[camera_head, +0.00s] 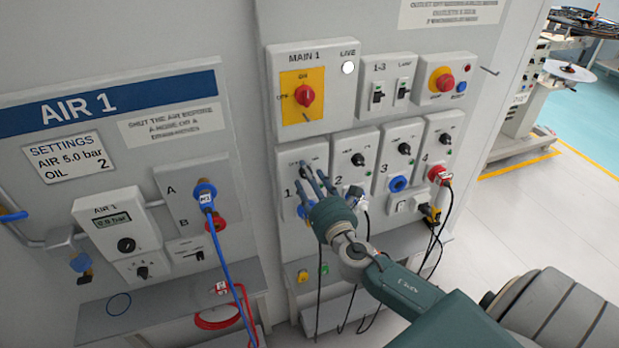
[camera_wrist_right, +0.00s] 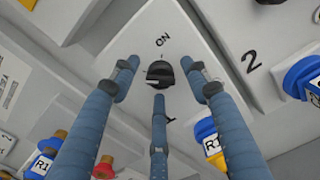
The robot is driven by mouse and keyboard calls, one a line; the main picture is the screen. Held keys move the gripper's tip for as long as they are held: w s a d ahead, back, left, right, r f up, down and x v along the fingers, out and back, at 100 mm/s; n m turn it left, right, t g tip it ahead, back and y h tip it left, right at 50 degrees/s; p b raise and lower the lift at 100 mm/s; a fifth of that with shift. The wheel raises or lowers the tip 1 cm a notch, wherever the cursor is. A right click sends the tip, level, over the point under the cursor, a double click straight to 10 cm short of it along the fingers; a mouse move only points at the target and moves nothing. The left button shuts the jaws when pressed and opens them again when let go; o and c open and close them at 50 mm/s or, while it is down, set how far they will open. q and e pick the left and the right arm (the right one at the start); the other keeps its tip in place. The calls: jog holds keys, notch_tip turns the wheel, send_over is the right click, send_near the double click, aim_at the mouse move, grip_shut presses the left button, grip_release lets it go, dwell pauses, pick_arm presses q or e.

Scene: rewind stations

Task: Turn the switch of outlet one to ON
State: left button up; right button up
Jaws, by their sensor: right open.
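The outlet one panel (camera_head: 286,160) is the leftmost of several numbered panels under the MAIN 1 box. Its black rotary switch (camera_wrist_right: 160,72) shows in the right wrist view, just below the printed ON label (camera_wrist_right: 163,40). Which way the switch points is hard to tell. My right gripper (camera_head: 314,180) is in front of panel one, and its fingers partly cover the switch in the head view. In the right wrist view the three fingers of my right gripper (camera_wrist_right: 159,82) are open and spread around the switch, with no clear contact. My left gripper is not in view.
A blue socket (camera_head: 398,183) sits on panel 3 and a red plug (camera_head: 438,175) on panel 4. The MAIN 1 red rotary switch (camera_head: 305,95) is above. The AIR 1 unit (camera_head: 118,232) is at the left. Cables hang below the panels.

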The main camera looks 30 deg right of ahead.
jog(key=c, duration=1.1)
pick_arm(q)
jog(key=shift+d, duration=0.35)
pick_arm(e)
jog(key=shift+c, duration=0.3)
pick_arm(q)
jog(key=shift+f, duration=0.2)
pick_arm(e)
jog(key=shift+m, duration=0.4)
pick_arm(q)
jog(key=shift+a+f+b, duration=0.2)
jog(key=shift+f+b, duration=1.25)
jog(key=shift+b, duration=0.2)
pick_arm(e)
jog(key=shift+d+m, duration=0.15)
jog(key=shift+m, duration=8.45)
jog(key=shift+f, duration=0.1)
jog(key=o, duration=1.2)
jog(key=shift+c, duration=0.2)
